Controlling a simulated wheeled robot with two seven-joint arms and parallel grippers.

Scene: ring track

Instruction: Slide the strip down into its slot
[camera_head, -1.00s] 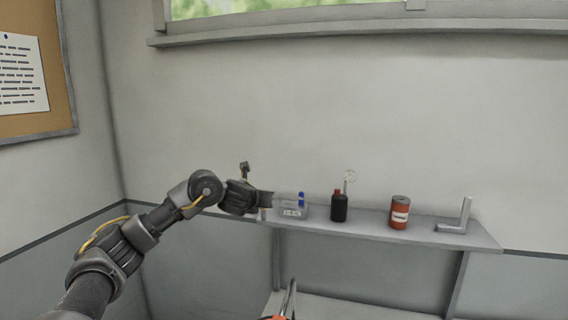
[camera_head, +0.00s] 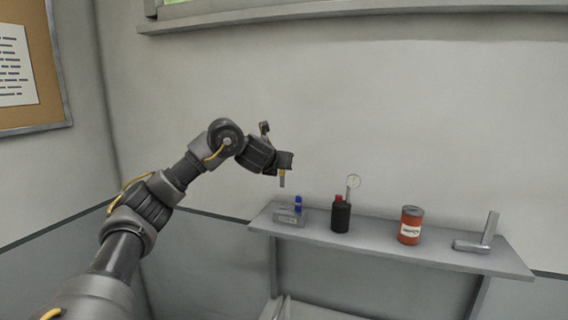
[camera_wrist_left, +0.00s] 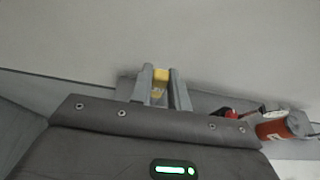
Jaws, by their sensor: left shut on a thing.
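My left gripper (camera_head: 283,170) is in the air above the left end of the shelf. It is shut on a small strip (camera_head: 282,181), yellow at the top and grey below, which hangs down from the jaws. In the left wrist view the yellow part of the strip (camera_wrist_left: 161,75) shows between the two grey fingers (camera_wrist_left: 160,90). A grey box (camera_head: 290,217) with a label and blue pieces stands on the shelf below and slightly right of the strip, with a gap between them. I cannot make out a slot. My right gripper is not in view.
On the shelf (camera_head: 380,248), to the right of the box, stand a dark bottle with a red cap (camera_head: 340,216), a round gauge (camera_head: 353,182), a red can (camera_head: 411,226) and a grey L-shaped bracket (camera_head: 480,240). The wall is close behind.

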